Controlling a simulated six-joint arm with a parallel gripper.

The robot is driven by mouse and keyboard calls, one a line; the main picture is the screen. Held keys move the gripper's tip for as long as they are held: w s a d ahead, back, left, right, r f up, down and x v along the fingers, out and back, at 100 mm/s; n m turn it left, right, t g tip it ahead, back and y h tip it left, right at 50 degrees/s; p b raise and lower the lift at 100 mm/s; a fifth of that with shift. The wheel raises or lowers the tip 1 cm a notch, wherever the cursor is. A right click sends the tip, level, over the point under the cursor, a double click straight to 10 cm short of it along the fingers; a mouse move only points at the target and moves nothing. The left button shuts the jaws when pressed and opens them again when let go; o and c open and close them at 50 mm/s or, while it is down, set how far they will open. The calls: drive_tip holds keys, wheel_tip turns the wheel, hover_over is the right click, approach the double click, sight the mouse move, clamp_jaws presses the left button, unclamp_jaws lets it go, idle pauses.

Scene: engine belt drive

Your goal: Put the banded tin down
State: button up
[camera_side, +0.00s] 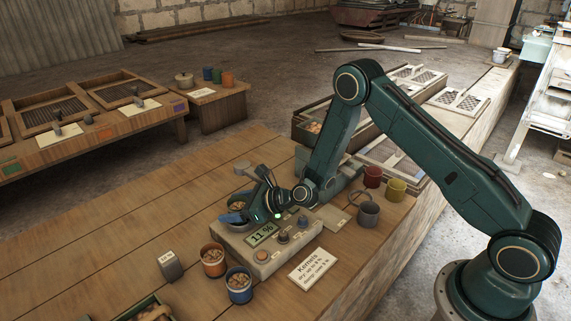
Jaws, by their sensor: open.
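My gripper (240,206) is open at the left end of the grey meter box, over a round metal cup that holds what look like kernels. My jaws partly hide this cup, and I cannot tell whether they touch it. Two tins filled with brown pieces stand upright on the bench in front of the meter: an orange-brown tin (213,264) and a blue tin (239,289). They stand apart from my gripper. I cannot make out for certain which tin is the banded one.
The meter (264,254) reads 11 %. A "Kernels" card (312,264) lies to its right. Red (372,177), yellow (395,190) and grey (368,215) cups stand further right. A small grey block (170,266) stands front left.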

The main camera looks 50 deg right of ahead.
drive_tip(key=shift+w+a+f, duration=0.1)
drive_tip(key=shift+w+a, duration=0.1)
drive_tip(key=shift+w, duration=0.1)
drive_tip(key=c, duration=1.2)
drive_tip(key=shift+r, duration=0.2)
wheel_tip(320, 180, up, 20)
drive_tip(key=shift+f, duration=0.2)
drive_tip(key=shift+d, duration=0.1)
idle(0.6)
drive_tip(key=s+d, duration=0.3)
drive_tip(key=s+d+f+m+h, duration=0.1)
drive_tip(key=s+d, duration=0.3)
drive_tip(key=s+d+m+t+h, duration=0.1)
drive_tip(key=s+d, duration=0.3)
drive_tip(key=shift+s+d+f, duration=0.1)
drive_tip(key=shift+s+f, duration=0.1)
